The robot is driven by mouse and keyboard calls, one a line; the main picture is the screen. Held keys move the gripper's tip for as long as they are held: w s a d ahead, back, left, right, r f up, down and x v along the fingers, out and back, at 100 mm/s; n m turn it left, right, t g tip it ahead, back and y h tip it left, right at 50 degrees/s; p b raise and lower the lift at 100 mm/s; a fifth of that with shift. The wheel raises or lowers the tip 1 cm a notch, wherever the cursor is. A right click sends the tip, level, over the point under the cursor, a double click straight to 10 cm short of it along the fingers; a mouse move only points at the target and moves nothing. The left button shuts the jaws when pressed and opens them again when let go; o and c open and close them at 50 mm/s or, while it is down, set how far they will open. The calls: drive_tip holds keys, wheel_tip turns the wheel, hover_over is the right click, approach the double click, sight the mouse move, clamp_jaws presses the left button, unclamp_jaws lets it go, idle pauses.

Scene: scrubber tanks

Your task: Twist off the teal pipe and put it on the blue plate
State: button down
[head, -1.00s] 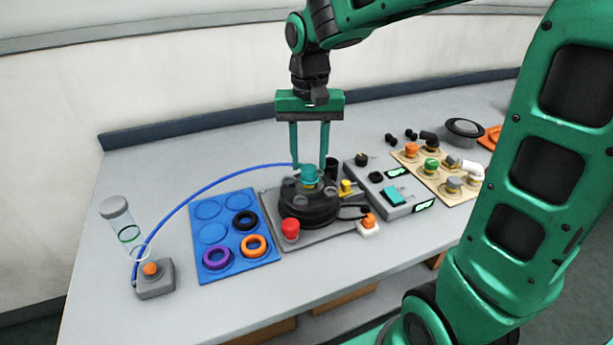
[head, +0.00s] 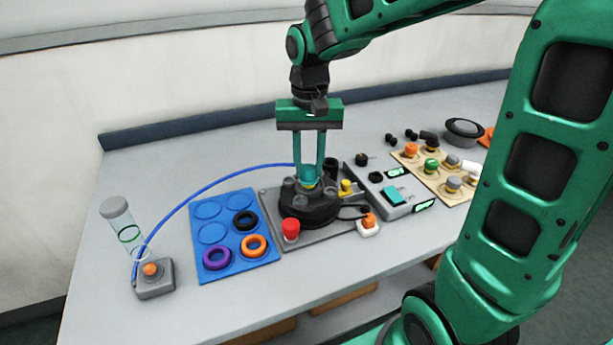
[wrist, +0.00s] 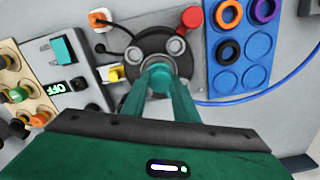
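The teal pipe (head: 309,178) stands on top of the round black tank unit (head: 309,210) in the middle of the table. My gripper (head: 311,168) points down from above with its two teal fingers around the pipe, drawn in against it. In the wrist view my gripper's fingers (wrist: 161,82) meet at the pipe's round top (wrist: 160,72). The fingers partly hide the pipe. The blue plate (head: 212,233) lies left of the tank unit. It holds a black, a purple and an orange ring, with empty round places on its left and back.
A red knob (head: 290,229) and a yellow valve (head: 346,187) flank the tank unit. A blue hose (head: 210,186) arches behind the plate to a grey box (head: 154,280). A grey control panel (head: 393,191) and a tan board (head: 430,176) with fittings stand right.

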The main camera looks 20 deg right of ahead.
sight(309, 167)
drive_tip(key=shift+r, duration=1.05)
idle(0.6)
drive_tip(key=shift+r, duration=2.5)
